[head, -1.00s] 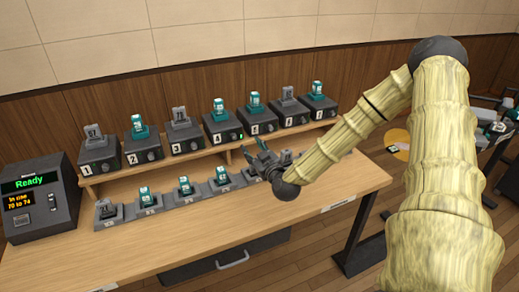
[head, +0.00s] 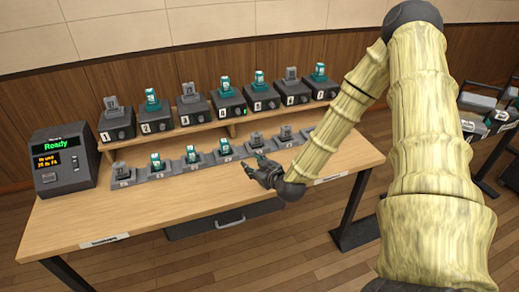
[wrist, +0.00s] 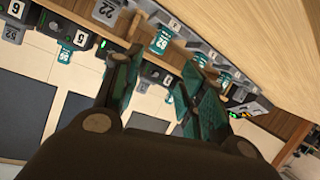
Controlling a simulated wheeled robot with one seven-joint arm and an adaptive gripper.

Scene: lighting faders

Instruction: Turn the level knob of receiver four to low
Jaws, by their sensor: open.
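Receiver four (head: 227,105) is a dark box on the raised shelf. A teal handset stands upright on it, and a small green light shows at its right front. Its level knob (head: 235,112) is a small round shape on the front face, too small to read its setting. My gripper (head: 250,168) is open and empty in the head view, in front of the lower row, below and apart from receiver four. In the wrist view, its two fingers (wrist: 160,68) stand spread with nothing between them. Receiver four's knob cannot be made out there.
Other numbered receivers stand along the shelf (head: 180,137) on both sides. A lower row of cradles with several handsets (head: 193,154) lies before it. The Ready console (head: 63,158) is at the left. The front tabletop (head: 130,215) is clear.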

